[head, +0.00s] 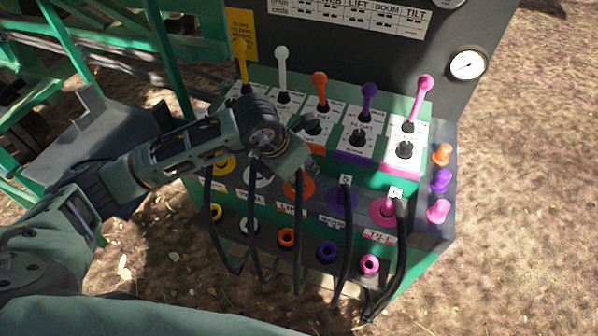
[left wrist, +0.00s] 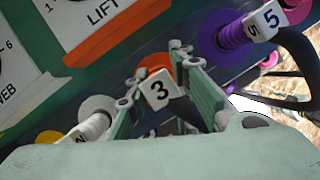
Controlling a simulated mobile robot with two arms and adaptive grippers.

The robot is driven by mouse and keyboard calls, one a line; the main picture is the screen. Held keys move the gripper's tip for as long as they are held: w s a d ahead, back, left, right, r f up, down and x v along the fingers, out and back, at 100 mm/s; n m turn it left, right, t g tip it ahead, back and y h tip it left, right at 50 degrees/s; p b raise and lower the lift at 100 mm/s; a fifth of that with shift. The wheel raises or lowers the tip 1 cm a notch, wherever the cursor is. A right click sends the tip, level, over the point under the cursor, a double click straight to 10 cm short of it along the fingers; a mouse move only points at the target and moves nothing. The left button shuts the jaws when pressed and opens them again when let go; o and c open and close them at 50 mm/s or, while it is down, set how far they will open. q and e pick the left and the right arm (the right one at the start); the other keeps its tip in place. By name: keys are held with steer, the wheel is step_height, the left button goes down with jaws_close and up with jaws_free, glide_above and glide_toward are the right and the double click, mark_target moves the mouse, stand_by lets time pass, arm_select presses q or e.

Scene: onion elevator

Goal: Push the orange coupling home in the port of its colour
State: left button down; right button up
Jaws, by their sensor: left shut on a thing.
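The orange coupling (left wrist: 155,66) carries a white tag with a 3 and sits between the fingers of my left gripper (head: 302,168) in the left wrist view. The gripper is shut on it. In the head view the gripper covers most of the coupling, in front of the upper port with the orange ring (head: 296,189). A black hose hangs below it. Whether the coupling is fully seated cannot be seen. My right gripper is not in view.
Neighbouring couplings are purple with a 5 (left wrist: 234,36) and white (left wrist: 88,127), close on either side. Levers, including an orange one (head: 321,88), stand above. A lower row includes an orange port (head: 287,237). Several black hoses hang in front. Coloured knobs (head: 440,180) line the right side.

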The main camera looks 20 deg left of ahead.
arm_select(q)
steer(key=shift+f+b, duration=0.55)
steer(key=shift+b, duration=0.6)
stand_by(3.4)
steer(key=c, duration=1.5)
jaws_free()
steer(key=shift+o, duration=0.7)
steer(key=shift+o, duration=1.4)
steer(key=shift+r, duration=0.15)
steer(key=shift+r+p, duration=1.85)
steer(key=shift+r, duration=1.6)
steer(key=shift+s+f, duration=0.1)
